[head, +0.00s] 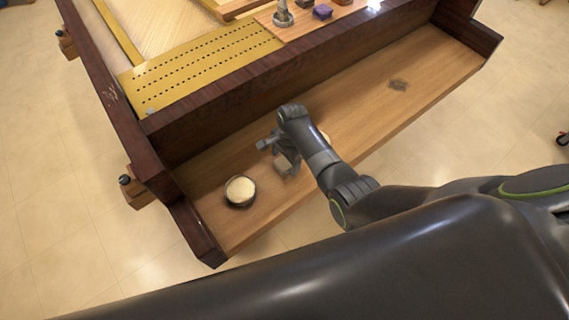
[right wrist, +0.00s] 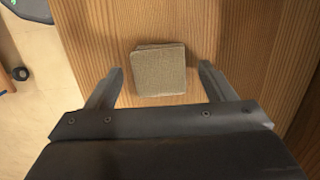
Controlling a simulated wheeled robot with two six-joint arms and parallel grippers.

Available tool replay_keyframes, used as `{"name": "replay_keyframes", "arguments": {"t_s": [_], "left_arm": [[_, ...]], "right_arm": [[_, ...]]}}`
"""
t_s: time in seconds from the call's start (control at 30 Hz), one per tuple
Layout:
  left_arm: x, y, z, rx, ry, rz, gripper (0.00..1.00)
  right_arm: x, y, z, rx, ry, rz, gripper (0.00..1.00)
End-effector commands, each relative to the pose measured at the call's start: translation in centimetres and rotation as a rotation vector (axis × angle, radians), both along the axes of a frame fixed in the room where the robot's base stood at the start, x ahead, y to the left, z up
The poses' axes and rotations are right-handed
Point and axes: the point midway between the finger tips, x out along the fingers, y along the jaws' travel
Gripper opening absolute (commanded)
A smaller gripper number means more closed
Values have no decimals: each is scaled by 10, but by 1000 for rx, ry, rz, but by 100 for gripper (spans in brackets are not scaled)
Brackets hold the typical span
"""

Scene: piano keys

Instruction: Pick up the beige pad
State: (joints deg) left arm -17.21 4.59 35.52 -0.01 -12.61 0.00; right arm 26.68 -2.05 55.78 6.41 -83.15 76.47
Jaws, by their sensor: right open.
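The beige pad (right wrist: 159,70) is a small square with a woven-looking surface. It lies flat on the wooden shelf (right wrist: 250,35) in the right wrist view. My right gripper (right wrist: 160,80) is open, with one finger on each side of the pad and a gap to each. I cannot tell how high the fingertips are above the wood. My left gripper is not in view.
A dark bowl with a cream top (head: 240,190) stands left of the gripper. A pale item behind my right arm is mostly hidden. The dark piano wall (head: 230,110) rises behind the shelf.

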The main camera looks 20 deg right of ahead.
Motion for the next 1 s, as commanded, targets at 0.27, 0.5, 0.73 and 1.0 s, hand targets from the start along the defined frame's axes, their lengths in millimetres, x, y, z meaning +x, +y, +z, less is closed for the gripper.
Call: {"name": "replay_keyframes", "arguments": {"t_s": [0.27, 0.5, 0.73, 1.0], "left_arm": [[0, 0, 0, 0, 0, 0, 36], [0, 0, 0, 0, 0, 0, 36], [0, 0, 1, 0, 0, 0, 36], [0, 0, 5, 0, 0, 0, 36]], "right_arm": [[0, 0, 0, 0, 0, 0, 50], [0, 0, 1, 0, 0, 0, 28], [1, 0, 4, 1, -2, 0, 28], [1, 0, 42, 1, -5, 0, 28]]}}
